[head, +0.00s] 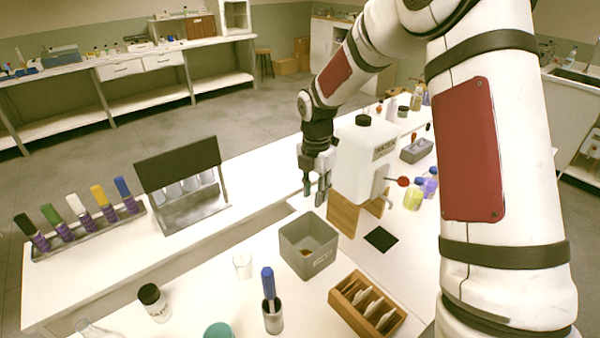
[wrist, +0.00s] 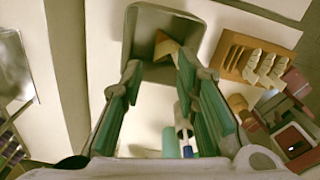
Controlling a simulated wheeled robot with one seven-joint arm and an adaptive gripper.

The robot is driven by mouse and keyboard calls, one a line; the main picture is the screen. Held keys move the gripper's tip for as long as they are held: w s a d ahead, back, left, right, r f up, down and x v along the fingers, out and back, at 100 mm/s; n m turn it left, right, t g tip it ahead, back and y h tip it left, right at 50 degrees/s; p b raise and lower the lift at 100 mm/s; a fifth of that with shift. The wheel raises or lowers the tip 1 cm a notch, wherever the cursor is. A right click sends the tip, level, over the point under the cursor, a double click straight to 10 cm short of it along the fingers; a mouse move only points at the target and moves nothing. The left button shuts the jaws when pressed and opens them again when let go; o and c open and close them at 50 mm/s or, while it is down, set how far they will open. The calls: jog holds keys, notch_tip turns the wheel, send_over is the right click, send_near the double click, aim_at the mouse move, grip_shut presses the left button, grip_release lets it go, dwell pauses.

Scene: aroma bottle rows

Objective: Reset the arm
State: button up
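My gripper (head: 316,190) hangs from my raised arm, pointing down, beside the white water tank and above the grey bin in the head view. In the wrist view its two green-padded fingers (wrist: 160,85) are spread apart with nothing held between them. The grey bin (head: 296,262) stands on the near table; it also shows beyond the fingertips in the wrist view (wrist: 143,38). A rack (head: 98,236) at the left holds a row of bottles with black, green, white, yellow and blue tops. My arm hides part of the right side of the head view.
The white tank (head: 362,150) on its wooden stand (head: 343,213) is close to my gripper. A wooden rack (head: 345,300), a cup with a blue-handled tool (head: 272,318) and a black-lidded jar (head: 154,303) stand in front. A dark-topped stand (head: 178,164) is at left.

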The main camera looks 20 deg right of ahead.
jog(key=s+r+m+t+h, duration=0.1)
jog(key=s+r+m, duration=0.5)
jog(key=r, duration=0.3)
jog(key=s+r+m+t, duration=0.2)
jog(key=s+r+m, duration=0.35)
jog(key=r, duration=0.35)
jog(key=s+a+r+m+t, duration=0.1)
jog(key=s+r+m, duration=0.1)
jog(key=s+m, duration=0.4)
jog(key=s+r+m+t+y, duration=0.1)
jog(key=s+r+m, duration=0.2)
jog(key=s+m, duration=0.4)
jog(key=s, duration=0.5)
jog(key=shift+a+r+t, duration=0.25)
jog(key=shift+a+t, duration=0.05)
jog(key=shift+a, duration=0.05)
jog(key=shift+d, duration=0.1)
